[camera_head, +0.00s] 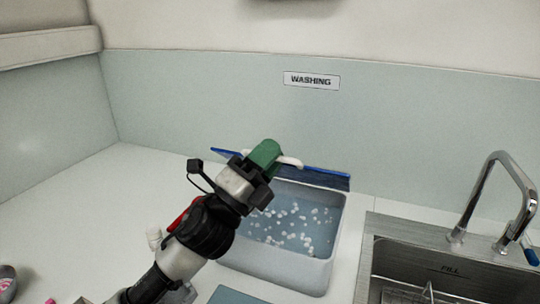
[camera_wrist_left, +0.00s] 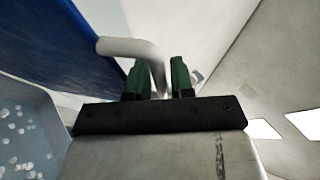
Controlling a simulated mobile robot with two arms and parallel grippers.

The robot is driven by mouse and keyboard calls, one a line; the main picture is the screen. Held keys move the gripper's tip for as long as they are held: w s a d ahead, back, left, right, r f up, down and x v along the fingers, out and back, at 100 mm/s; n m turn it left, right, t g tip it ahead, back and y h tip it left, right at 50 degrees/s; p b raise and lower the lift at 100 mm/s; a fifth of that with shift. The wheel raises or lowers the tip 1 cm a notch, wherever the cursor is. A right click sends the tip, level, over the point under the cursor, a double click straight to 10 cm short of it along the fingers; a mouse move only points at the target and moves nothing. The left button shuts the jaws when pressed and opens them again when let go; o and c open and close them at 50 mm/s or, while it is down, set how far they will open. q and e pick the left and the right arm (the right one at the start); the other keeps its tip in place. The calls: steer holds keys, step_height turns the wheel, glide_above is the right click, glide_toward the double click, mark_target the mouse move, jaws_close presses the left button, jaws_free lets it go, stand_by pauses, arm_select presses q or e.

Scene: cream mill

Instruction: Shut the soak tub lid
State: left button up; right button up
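The soak tub (camera_head: 285,265) is a pale grey-blue bin of water with small white pieces in it, on the counter. Its blue lid (camera_head: 325,178) stands open, tilted up along the tub's back edge. The lid also fills the upper left of the left wrist view (camera_wrist_left: 60,45). A white bent handle (camera_head: 291,160) sticks out from the lid. My left gripper (camera_head: 265,154) is at this handle, above the tub's back left. In the left wrist view its green fingers (camera_wrist_left: 160,78) stand on both sides of the handle's end, apparently shut on it. My right gripper is not in view.
A steel sink (camera_head: 400,255) with a curved tap (camera_head: 500,175) is to the right of the tub. A "WASHING" sign (camera_head: 311,80) is on the back wall. The counter left of the tub is mostly clear, with small items at the lower left.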

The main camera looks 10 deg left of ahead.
arm_select(q)
steer(key=b+v, duration=0.3)
steer(key=v, duration=0.7)
steer(key=shift+s+f+b, duration=0.2)
steer(key=shift+b, duration=0.1)
steer(key=shift+a, duration=0.15)
steer(key=shift+c, duration=0.2)
